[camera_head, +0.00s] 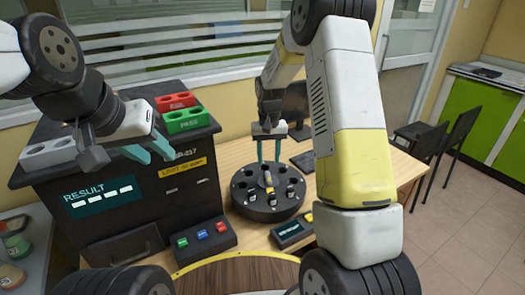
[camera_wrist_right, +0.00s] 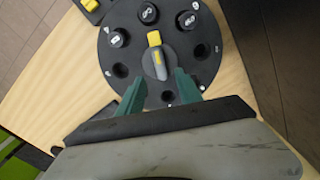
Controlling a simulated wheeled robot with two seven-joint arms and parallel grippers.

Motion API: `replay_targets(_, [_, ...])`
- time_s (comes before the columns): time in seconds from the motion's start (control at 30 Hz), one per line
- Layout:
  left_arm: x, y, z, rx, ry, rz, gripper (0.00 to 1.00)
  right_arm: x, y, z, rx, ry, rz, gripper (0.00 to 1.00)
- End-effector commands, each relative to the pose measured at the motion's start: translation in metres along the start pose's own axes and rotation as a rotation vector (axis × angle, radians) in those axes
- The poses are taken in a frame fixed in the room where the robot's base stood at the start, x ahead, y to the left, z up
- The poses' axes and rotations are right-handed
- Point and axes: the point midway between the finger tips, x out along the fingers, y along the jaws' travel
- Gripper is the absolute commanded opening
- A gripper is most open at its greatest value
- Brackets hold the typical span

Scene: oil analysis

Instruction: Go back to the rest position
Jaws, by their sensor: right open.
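My right gripper (camera_head: 268,160) points down over the round black carousel (camera_head: 240,205). Its teal fingers are apart. In the right wrist view the open fingers (camera_wrist_right: 160,85) lie either side of the grey and yellow pointer knob (camera_wrist_right: 155,55) at the carousel's middle; I cannot tell whether they touch it. Nothing else shows between them. My left gripper (camera_head: 159,161) is in front of the black analyser (camera_head: 190,205), near its top edge, with its two teal fingers apart and empty.
Red (camera_head: 175,101) and green (camera_head: 185,121) racks and a grey rack (camera_head: 48,153) stand on the analyser. A button box (camera_head: 205,243) and a small display (camera_head: 291,233) lie on the wooden table (camera_head: 228,156). Dark-capped vials sit in the carousel. Chairs (camera_head: 440,140) stand at right.

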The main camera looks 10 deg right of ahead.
Motion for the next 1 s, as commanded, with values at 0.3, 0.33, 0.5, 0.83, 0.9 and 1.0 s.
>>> replay_targets(0.3, [0.000, 0.000, 0.000, 0.000, 0.000, 0.000, 0.36, -0.038, 0.004, 0.012, 0.002, 0.045, -0.023, 0.42])
replay_targets(0.33, [0.000, 0.000, 0.000, 0.000, 0.000, 0.000, 0.36, -0.050, 0.005, 0.017, 0.003, 0.058, -0.031, 0.42])
replay_targets(0.5, [0.000, 0.000, 0.000, 0.000, 0.000, 0.000, 0.36, -0.120, 0.012, 0.059, -0.001, 0.153, -0.078, 0.42])
replay_targets(0.83, [0.000, 0.000, 0.000, 0.000, 0.000, 0.000, 0.36, -0.210, 0.022, 0.166, -0.024, 0.346, -0.147, 0.42])
replay_targets(0.9, [0.000, 0.000, 0.000, 0.000, 0.000, 0.000, 0.36, -0.221, 0.023, 0.191, -0.030, 0.388, -0.159, 0.42])
replay_targets(1.0, [0.000, 0.000, 0.000, 0.000, 0.000, 0.000, 0.36, -0.230, 0.024, 0.224, -0.039, 0.444, -0.170, 0.42])
